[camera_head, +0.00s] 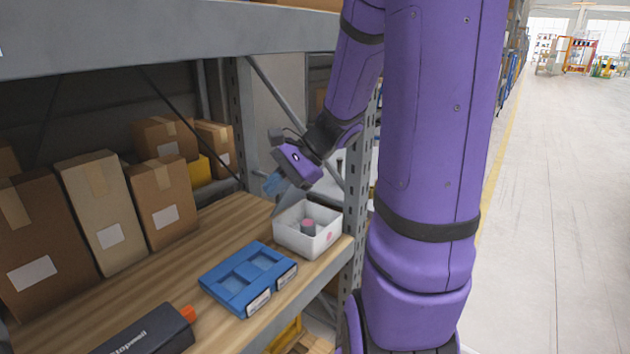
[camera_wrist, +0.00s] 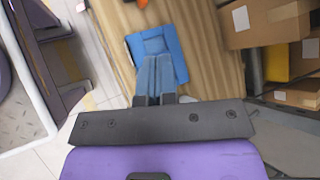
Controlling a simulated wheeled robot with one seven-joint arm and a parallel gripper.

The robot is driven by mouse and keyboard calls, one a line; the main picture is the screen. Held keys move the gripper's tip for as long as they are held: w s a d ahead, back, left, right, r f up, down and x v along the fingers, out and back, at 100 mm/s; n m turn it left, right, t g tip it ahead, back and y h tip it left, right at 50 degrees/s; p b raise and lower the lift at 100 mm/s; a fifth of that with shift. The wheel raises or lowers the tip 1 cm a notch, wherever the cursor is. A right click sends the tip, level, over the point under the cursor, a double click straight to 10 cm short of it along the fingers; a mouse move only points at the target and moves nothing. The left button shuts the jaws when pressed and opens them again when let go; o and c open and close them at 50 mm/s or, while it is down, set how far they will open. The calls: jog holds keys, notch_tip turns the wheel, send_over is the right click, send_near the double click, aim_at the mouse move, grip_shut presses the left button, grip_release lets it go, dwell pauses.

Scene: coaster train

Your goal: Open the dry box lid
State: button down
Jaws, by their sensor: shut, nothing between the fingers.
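The dry box appears to be the small white box (camera_head: 300,238) near the shelf's right end. Its top is open, and a grey and pink round item (camera_head: 308,226) shows inside. A grey translucent panel (camera_head: 289,206), which looks like its lid, stands tilted up at the back left side. My gripper (camera_head: 272,186) is just above this panel; I cannot tell whether they touch. In the wrist view, my blue fingers (camera_wrist: 157,72) are together with nothing between them. The white box is not clearly visible there.
A blue tray with recesses (camera_head: 248,278) lies in front of the box and also shows in the wrist view (camera_wrist: 172,44). A black case (camera_head: 150,334) lies front left. Cardboard boxes (camera_head: 104,212) stand behind. A metal upright (camera_head: 363,190) is at right and a beam (camera_head: 190,32) overhead.

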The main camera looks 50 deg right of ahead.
jog(key=s+d+f+m+t+h, duration=0.1)
jog(key=d+f+m+t+h, duration=0.3)
jog(key=d+m, duration=0.7)
jog(key=s+d+f+m+t+h, duration=0.2)
jog(key=d+f+m+t, duration=0.45)
jog(key=d, duration=0.85)
send_near(294, 188)
jog(key=w+d+f, duration=0.2)
jog(key=w+d, duration=0.1)
jog(key=d, duration=0.1)
jog(key=shift+w+r+g+h, duration=0.35)
jog(key=shift+w+r+h, duration=0.05)
jog(key=shift+w+r, duration=1)
